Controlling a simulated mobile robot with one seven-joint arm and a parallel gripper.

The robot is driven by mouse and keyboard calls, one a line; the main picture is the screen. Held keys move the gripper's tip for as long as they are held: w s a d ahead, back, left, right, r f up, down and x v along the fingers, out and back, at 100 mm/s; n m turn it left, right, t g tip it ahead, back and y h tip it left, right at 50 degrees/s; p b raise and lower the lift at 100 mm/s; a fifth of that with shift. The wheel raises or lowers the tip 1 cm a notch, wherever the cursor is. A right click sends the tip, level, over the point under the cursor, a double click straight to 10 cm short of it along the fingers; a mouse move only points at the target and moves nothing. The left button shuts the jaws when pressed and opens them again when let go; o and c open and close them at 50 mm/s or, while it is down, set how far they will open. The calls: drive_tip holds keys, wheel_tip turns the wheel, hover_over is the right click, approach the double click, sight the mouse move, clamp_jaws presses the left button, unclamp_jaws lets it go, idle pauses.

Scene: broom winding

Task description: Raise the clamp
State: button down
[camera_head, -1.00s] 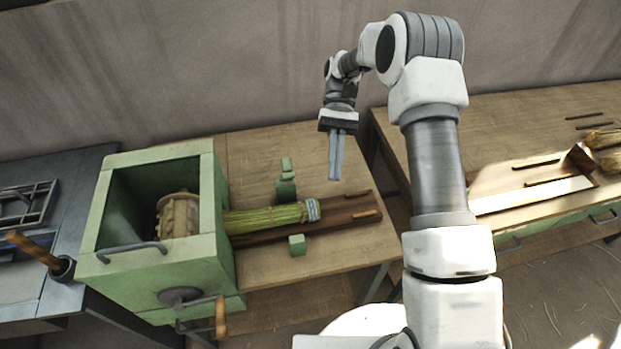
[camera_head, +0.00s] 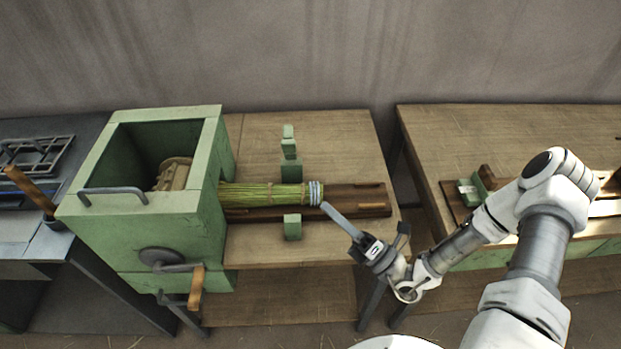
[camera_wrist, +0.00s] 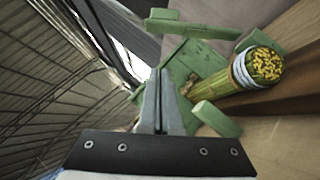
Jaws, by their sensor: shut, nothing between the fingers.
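A straw bundle (camera_head: 262,195) with a white-and-blue band lies on a dark wooden board (camera_head: 362,200), its inner end in the green winding box (camera_head: 150,229). Green blocks, seemingly the clamp, stand on both sides of it: a taller stepped one (camera_head: 290,168) behind and a small one (camera_head: 292,228) in front. My gripper (camera_head: 325,207) is shut and empty, its fingers pointing left toward the bundle's banded end in the head view. The wrist view shows the shut fingertips (camera_wrist: 161,74) left of the bundle's cut end (camera_wrist: 264,66); I cannot tell whether they touch anything.
A crank with a wooden handle (camera_head: 196,288) hangs at the box's front, and a grey bar handle (camera_head: 112,192) is on its rim. A grey bench (camera_head: 20,258) is at left. A second wooden bench (camera_head: 440,135) stands right across a gap. The middle bench's back is clear.

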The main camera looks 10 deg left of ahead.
sight(291, 148)
drive_tip(key=shift+w+d+r+p+x, duration=0.25)
drive_tip(key=shift+w+x, duration=0.1)
drive_tip(key=shift+x, duration=1.8)
drive_tip(key=shift+w+d+r+p+x, duration=0.15)
drive_tip(key=shift+w+d+p+x, duration=0.15)
drive_tip(key=shift+x, duration=1.8)
drive_tip(key=shift+w+d+r+p+x, duration=0.25)
drive_tip(key=shift+w+x, duration=0.1)
drive_tip(key=shift+x, duration=1.8)
drive_tip(key=shift+r, duration=0.1)
drive_tip(key=w+r+m+p, duration=0.1)
drive_tip(key=p, duration=0.2)
drive_tip(key=shift+a+r+h, duration=0.1)
drive_tip(key=shift+r+h, duration=0.15)
drive_tip(key=shift+h, duration=0.15)
drive_tip(key=w+a+r+m+h+p, duration=0.1)
drive_tip(key=w+r+m+p, duration=0.1)
drive_tip(key=w+p, duration=0.2)
drive_tip(key=w+a+r+m+h+p, duration=0.1)
drive_tip(key=w+r+m+h+p, duration=0.1)
drive_tip(key=w+p, duration=0.3)
drive_tip(key=shift+w+a+m+h, duration=0.3)
drive_tip(key=shift+w+m, duration=0.2)
drive_tip(key=shift+w, duration=0.4)
